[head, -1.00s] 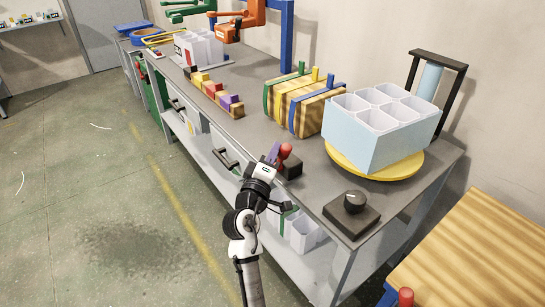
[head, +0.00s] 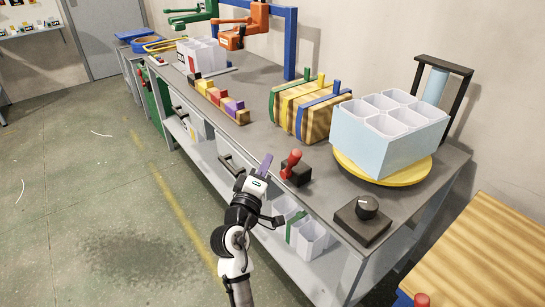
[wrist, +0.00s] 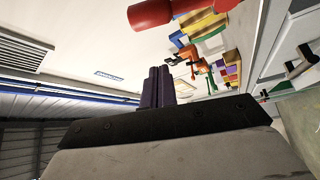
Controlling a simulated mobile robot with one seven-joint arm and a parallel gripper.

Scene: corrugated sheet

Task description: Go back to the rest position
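My gripper (head: 266,165) is at the front edge of the grey workbench (head: 262,137), left of the red-handled lever (head: 291,160) on its black base. In the head view a gap shows between its purple fingers and the lever. The fingers also show in the wrist view (wrist: 158,86), close together with nothing seen between them. The red lever handle (wrist: 150,14) shows at the top of the wrist view, apart from the fingers. My arm reaches up from the bottom of the head view.
Right of the lever stand a black knob box (head: 364,218) and a light-blue bin block (head: 385,145) on a yellow turntable (head: 419,174). Strapped wooden boards (head: 318,120) are behind. White bins (head: 311,241) sit on the lower shelf. Floor to the left is open.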

